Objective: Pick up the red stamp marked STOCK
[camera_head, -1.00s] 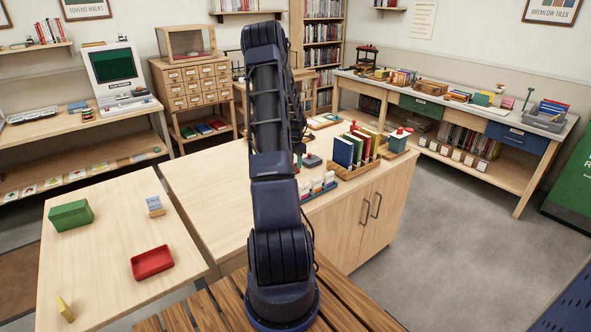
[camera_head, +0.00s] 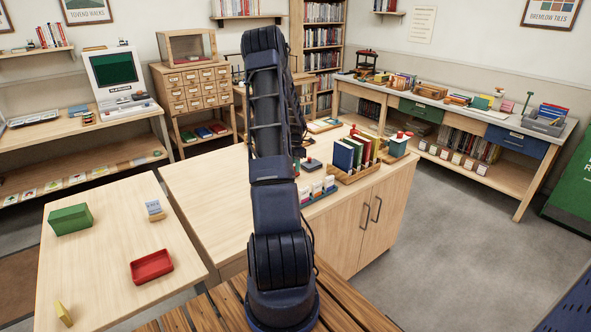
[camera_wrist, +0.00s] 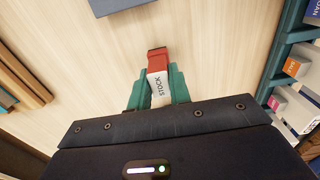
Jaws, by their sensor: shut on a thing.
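In the wrist view, the stamp (camera_wrist: 158,62) has a red part at its far end and a white label reading STOCK. My gripper (camera_wrist: 159,85) has its two green fingers closed on the stamp's sides, around the labelled part. The wood surface shows around it; I cannot tell whether the stamp still touches that surface. In the head view my dark arm stands in front of the counter and hides the gripper and this stamp.
In the wrist view a teal rack (camera_wrist: 288,50) with several labelled stamps stands at right. A wooden rail (camera_wrist: 22,80) lies at left and a grey object (camera_wrist: 118,4) at the top. In the head view, upright books (camera_head: 352,150) stand on the counter (camera_head: 205,180), whose left part is clear.

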